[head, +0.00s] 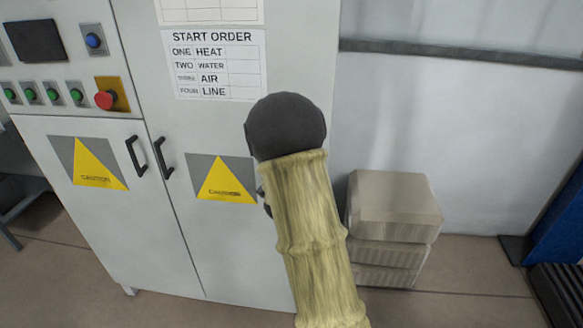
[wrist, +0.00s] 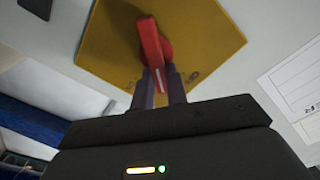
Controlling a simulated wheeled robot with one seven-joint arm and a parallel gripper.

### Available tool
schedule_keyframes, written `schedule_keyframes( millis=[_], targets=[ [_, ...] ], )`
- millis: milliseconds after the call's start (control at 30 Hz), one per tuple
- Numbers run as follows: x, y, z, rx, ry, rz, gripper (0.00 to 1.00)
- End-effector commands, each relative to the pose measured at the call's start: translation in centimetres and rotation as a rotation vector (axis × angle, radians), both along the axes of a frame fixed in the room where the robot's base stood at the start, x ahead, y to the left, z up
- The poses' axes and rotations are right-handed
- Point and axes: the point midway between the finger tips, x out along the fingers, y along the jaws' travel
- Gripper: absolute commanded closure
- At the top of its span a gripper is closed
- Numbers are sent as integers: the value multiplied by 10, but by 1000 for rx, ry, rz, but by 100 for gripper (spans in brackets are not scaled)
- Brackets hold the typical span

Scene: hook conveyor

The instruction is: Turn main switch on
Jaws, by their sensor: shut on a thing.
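The main switch (wrist: 151,42) has a red handle on a yellow square plate (wrist: 205,40), in the upper middle of the wrist view. The plate looks turned like a diamond there, and the handle points down toward my gripper. My gripper (wrist: 160,78) is shut on the lower end of the red handle, with one dark finger on each side. In the head view, my arm hides the switch and most of my gripper.
A grey cabinet (head: 110,225) with black door handles and caution signs fills the left of the head view. Its panel has green buttons, a blue button (head: 93,40) and a red emergency button (head: 104,99). A START ORDER sheet (head: 213,65) hangs above. Stacked boxes (head: 395,205) stand on the right.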

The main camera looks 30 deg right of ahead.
Motion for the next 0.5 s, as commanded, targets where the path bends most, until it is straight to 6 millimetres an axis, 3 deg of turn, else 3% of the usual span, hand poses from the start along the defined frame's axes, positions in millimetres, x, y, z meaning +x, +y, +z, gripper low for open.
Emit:
schedule_keyframes(
  millis=[33,500],
  targets=[
    [-1,-1,-8,29,-25,-1,100],
    [-3,-5,-14,315,-216,-1,100]
  ],
)
